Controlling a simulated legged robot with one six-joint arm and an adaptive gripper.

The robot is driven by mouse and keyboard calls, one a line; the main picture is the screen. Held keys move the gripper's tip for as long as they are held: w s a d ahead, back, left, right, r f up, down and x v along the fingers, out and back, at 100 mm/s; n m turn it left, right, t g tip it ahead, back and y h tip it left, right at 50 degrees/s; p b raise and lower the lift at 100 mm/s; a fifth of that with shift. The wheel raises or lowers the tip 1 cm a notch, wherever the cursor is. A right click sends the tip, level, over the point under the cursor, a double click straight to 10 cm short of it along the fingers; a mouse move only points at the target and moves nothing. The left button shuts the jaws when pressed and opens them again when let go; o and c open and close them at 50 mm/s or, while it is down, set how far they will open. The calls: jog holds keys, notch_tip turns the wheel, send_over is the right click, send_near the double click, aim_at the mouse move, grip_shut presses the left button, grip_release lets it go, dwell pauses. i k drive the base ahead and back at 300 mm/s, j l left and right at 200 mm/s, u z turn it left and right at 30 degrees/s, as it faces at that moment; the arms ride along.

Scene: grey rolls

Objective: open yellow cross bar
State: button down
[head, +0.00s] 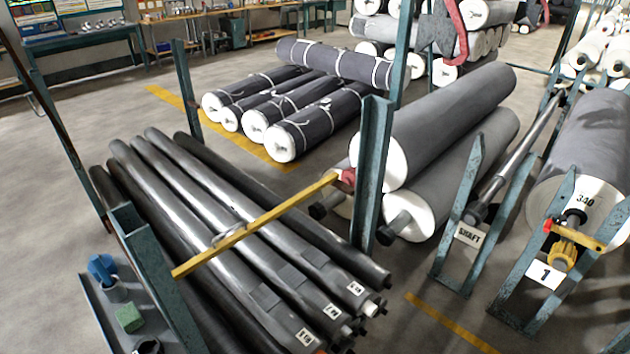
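A yellow cross bar (275,220) runs diagonally over a stack of dark metallic tubes (215,200), above their near part. Its right, far end meets a red piece (346,177) by a teal upright post (374,175). Its left, near end reaches a second teal post (150,270). The bar spans the gap between both posts, and a small pale fitting (228,236) shows near its middle. Whether either end is latched is too small to tell. My gripper is not in view.
A shelf (95,300) with a blue item and a green block (129,318) stands at lower left. Large grey rolls (435,125) lie right of the posts. Some floor (400,320) is clear at lower middle.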

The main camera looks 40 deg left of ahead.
aim_at(180, 273)
jog(key=i+j+u, duration=0.1)
jog(key=i+u, duration=0.75)
jog(key=i+l+u, duration=0.2)
jog(key=u, duration=0.25)
jog(key=i+u, duration=0.5)
jog(key=i+l+u, duration=0.1)
jog(key=i+u, duration=0.35)
jog(key=k+j, duration=0.05)
jog(key=k, duration=0.05)
